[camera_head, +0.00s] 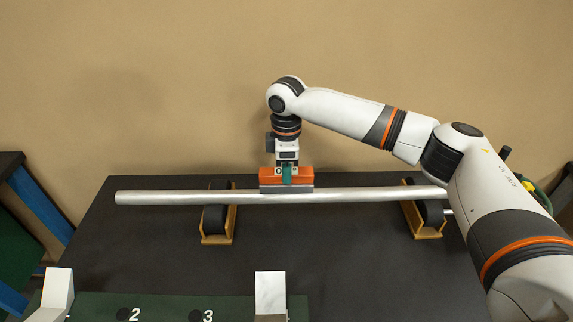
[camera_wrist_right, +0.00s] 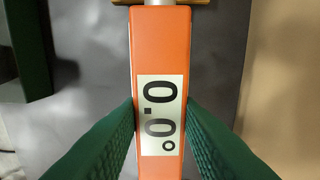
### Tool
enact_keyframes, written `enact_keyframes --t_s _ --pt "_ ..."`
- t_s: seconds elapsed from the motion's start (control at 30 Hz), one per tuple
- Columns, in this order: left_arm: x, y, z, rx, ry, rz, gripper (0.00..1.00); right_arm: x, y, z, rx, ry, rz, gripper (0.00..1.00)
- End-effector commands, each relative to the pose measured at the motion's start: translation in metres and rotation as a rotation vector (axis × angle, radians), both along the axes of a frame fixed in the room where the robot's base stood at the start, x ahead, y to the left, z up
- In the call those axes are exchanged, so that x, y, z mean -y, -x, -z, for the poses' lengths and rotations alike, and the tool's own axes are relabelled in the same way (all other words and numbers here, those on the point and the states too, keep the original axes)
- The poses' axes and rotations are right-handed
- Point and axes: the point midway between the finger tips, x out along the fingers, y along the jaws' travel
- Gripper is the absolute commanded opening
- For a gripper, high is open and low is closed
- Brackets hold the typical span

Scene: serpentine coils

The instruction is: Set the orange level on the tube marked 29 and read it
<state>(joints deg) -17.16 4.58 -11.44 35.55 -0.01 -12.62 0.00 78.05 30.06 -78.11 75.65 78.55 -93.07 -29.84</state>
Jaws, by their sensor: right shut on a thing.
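The orange level (camera_head: 301,174) with its grey base lies lengthwise along a long silver tube (camera_head: 160,197) and appears to rest on its top, left of the tube's middle. No marking 29 can be made out on the tube. My right gripper (camera_head: 286,176) points down and is shut on the level. In the right wrist view, the green finger pads of my right gripper (camera_wrist_right: 160,125) grip the sides of the orange level (camera_wrist_right: 160,50). Its white display reads 0.0°, sideways in the picture. My left gripper does not show.
The tube lies across a left roller stand (camera_head: 217,222) and a right roller stand (camera_head: 423,218) on the black table (camera_head: 330,265). A green board (camera_head: 165,305) marked 2 and 3, with white blocks, is at the front left. Blue and dark frames stand at the left edge.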

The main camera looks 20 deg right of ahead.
Motion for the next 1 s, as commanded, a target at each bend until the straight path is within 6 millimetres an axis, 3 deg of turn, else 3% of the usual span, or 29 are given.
enact_keyframes --t_s 0.47,1.0 --pt "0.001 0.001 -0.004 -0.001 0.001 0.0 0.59 0.0 0.0 0.001 0.001 0.0 0.0 0.04" --pt "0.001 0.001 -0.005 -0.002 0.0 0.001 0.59 0.0 0.0 0.018 -0.001 0.0 0.0 0.04"
